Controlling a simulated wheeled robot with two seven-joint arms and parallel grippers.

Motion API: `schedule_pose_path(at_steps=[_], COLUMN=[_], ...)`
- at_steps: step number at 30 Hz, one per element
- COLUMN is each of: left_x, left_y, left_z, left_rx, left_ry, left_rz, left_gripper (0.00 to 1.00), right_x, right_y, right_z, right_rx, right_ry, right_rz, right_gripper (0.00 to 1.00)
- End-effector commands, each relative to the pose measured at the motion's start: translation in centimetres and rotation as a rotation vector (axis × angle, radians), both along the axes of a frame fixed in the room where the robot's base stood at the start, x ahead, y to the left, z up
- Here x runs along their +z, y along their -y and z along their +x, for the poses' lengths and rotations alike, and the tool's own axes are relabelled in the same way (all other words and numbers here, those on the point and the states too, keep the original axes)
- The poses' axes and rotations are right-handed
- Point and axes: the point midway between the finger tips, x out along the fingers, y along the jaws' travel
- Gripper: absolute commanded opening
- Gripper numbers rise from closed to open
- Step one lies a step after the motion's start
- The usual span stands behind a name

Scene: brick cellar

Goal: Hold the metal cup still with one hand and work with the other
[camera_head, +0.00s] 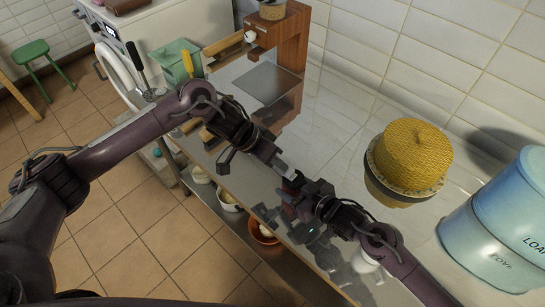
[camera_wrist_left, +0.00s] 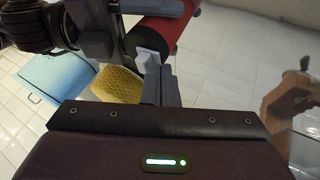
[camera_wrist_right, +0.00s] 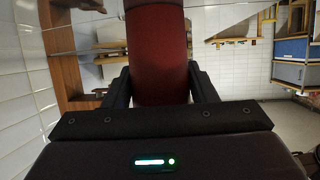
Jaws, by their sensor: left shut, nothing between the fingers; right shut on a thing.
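The metal cup appears as a dark red cylinder (camera_wrist_right: 158,55) between the two fingers of my right gripper (camera_wrist_right: 160,88). In the left wrist view its red side (camera_wrist_left: 186,22) shows with a dark end facing my left gripper. In the head view only a small red patch (camera_head: 293,182) shows between the two grippers. My right gripper (camera_head: 287,196) is shut on the cup above the counter's front edge. My left gripper (camera_head: 282,166) is shut and empty, its tips close to the cup's dark end. I cannot tell whether they touch it.
The metal counter (camera_head: 335,125) is clear behind the grippers. Bowls (camera_head: 229,199) sit on the shelf below.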

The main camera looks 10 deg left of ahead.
Motion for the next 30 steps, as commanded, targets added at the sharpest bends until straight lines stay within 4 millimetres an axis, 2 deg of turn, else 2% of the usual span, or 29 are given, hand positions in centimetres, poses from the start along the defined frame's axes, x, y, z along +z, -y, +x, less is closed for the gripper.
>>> schedule_pose_path(at_steps=[8,16,26,30], left_x=[0.0,0.0,0.0,0.0], left_y=[0.1,2.7,2.6,1.5], left_z=[-0.1,-1.7,-1.7,-0.9], left_rx=[-0.001,-0.002,-0.003,0.0], left_ry=[-0.001,0.0,-0.001,-0.001], left_rz=[0.0,-0.001,-0.003,-0.001], left_gripper=[0.0,0.0,0.0,0.0], right_x=[0.1,0.1,0.1,0.1], right_y=[0.0,0.0,-0.1,-0.1], right_z=[0.0,0.0,0.0,0.0], right_rx=[0.0,0.0,0.001,0.001], right_ry=[0.001,0.001,0.001,0.001], right_rz=[0.001,0.001,0.002,0.002], right_gripper=[0.25,0.25,0.25,0.25])
